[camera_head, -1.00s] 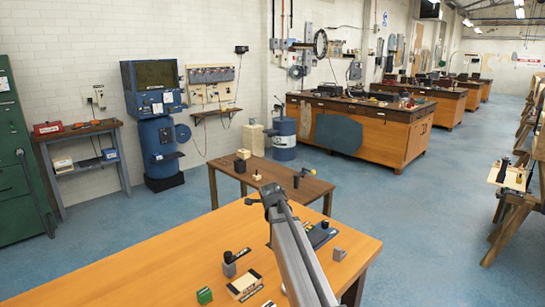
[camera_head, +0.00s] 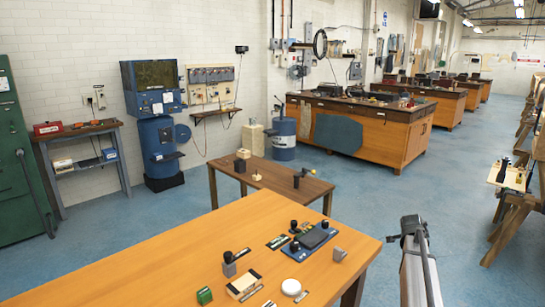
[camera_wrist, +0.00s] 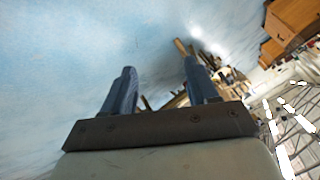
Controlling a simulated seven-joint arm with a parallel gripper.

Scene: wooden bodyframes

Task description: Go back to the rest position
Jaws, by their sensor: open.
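My arm rises at the lower right of the head view, and its end with my gripper (camera_head: 408,228) is beyond the right edge of the orange table (camera_head: 140,272). In the wrist view my gripper (camera_wrist: 160,88) has its two blue fingers wide apart. Nothing is between them but the distant blue floor and furniture. In the head view the fingers are too small to make out well.
On the orange table are a blue tray (camera_head: 313,238) with dark items, a white round piece (camera_head: 291,287), a green block (camera_head: 204,295) and a grey wedge (camera_head: 338,253). A brown table (camera_head: 285,184) stands behind. Blue floor lies open on the right.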

